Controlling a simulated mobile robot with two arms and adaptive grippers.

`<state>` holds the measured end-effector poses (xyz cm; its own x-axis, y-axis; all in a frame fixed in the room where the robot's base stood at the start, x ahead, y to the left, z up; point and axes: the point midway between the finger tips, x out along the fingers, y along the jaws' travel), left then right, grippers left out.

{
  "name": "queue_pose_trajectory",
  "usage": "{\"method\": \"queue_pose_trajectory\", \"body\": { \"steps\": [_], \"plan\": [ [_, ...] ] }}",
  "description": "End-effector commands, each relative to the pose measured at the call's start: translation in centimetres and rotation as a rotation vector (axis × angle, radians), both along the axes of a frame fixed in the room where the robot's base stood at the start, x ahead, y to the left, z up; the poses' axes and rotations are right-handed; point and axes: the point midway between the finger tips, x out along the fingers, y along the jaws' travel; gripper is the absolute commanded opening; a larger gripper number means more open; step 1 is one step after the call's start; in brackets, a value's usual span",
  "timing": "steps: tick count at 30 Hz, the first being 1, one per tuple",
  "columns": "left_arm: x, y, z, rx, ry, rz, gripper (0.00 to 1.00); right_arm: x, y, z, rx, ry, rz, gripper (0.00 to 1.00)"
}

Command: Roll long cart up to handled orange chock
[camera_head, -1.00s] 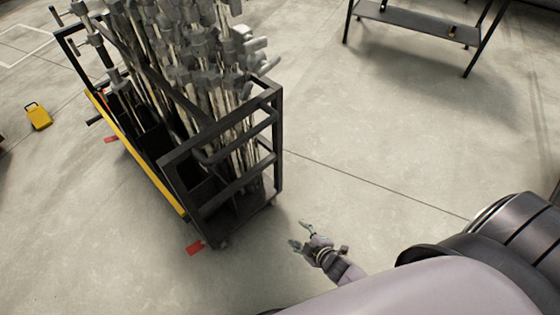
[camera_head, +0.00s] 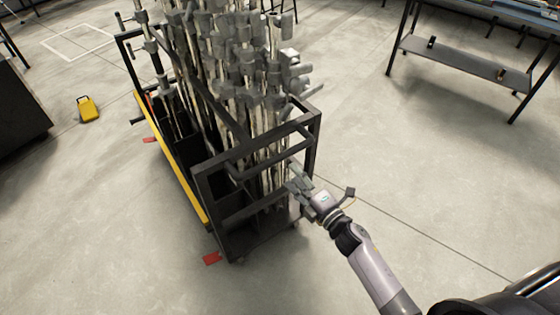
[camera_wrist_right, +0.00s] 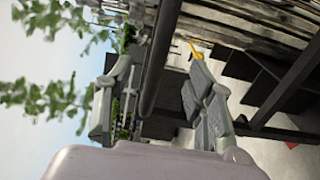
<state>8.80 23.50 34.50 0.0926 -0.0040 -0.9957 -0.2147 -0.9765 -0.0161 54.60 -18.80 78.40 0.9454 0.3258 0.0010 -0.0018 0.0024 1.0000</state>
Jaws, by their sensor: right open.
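The long cart (camera_head: 213,190) is a black frame with a yellow side strip, loaded with upright grey metal clamps. The handled orange chock (camera_head: 88,109), yellow-orange with a dark handle, sits on the floor left of the cart's far end, apart from it. My right gripper (camera_head: 298,181) is at the cart's near right end, by its upper rails. In the right wrist view, its open fingers (camera_wrist_right: 160,105) stand on either side of a dark cart bar (camera_wrist_right: 160,60); contact cannot be told. My left gripper is not in view.
Red tabs (camera_head: 212,258) show low along the cart's left side. A dark cabinet (camera_head: 20,112) stands at the left edge, a table with a lower shelf (camera_head: 465,62) at upper right. A white floor outline (camera_head: 80,42) lies behind the chock. The floor between cart and chock is clear.

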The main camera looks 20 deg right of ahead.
Motion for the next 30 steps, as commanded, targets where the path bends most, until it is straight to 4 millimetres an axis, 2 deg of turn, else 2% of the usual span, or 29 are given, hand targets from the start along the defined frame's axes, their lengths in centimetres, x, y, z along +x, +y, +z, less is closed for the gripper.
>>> {"method": "queue_pose_trajectory", "body": {
  "steps": [9, 15, 21, 30],
  "plan": [
    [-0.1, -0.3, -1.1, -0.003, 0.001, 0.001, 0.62, 4.7, 1.6, -0.1, 0.001, -0.001, 0.000, 0.50],
    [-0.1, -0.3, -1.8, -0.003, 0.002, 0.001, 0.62, 7.0, 2.4, -0.2, 0.002, 0.001, -0.001, 0.50],
    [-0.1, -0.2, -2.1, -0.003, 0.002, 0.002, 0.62, 8.3, 2.9, -0.2, 0.002, 0.003, 0.000, 0.50],
    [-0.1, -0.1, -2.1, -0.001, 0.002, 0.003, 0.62, 8.5, 3.0, 0.0, 0.003, 0.002, -0.001, 0.50]
  ]
}}
